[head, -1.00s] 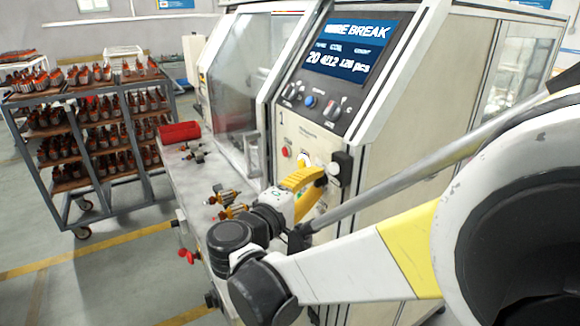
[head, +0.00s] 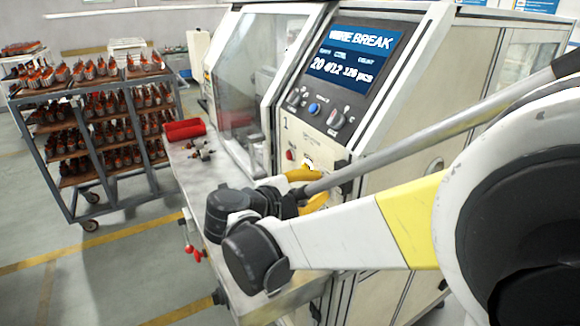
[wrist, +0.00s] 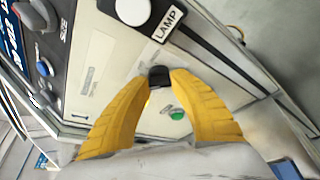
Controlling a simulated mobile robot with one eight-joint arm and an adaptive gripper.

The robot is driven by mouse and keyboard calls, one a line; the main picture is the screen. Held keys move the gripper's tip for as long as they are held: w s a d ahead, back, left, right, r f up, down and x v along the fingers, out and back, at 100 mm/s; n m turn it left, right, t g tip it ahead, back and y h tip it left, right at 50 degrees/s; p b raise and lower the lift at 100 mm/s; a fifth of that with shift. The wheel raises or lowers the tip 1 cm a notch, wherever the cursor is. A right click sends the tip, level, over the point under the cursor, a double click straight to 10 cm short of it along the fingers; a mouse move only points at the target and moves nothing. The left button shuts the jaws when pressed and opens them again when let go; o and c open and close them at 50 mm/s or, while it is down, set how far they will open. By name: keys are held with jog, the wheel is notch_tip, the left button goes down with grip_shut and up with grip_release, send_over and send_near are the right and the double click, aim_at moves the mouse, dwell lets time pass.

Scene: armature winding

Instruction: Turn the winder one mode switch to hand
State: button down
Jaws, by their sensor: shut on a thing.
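Winder one (head: 285,130), marked 1, has a cream lower panel under a dark panel with a screen. My gripper (wrist: 160,80) has its yellow fingers at the lower panel, the tips closed on a small black knob (wrist: 160,72). No label for this knob is readable, and its pointing direction is hidden by the fingertips. In the head view my gripper (head: 321,186) is at the lower panel, partly behind my arm, and the knob is hidden there. A green button (wrist: 178,115) shows between the fingers in the wrist view.
A white round button (wrist: 132,10) labelled LAMP is near the knob. A red button (head: 290,155) sits left of my gripper. The dark panel has knobs, a blue button (head: 315,109) and a screen (head: 352,58) reading WIRE BREAK. A red bin (head: 184,129) stands on the bench.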

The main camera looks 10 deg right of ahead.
dwell(0.4)
jog(key=c, duration=1.1)
grip_release()
jog(key=shift+d, duration=0.1)
jog(key=v, duration=1.2)
jog(key=shift+w, duration=0.15)
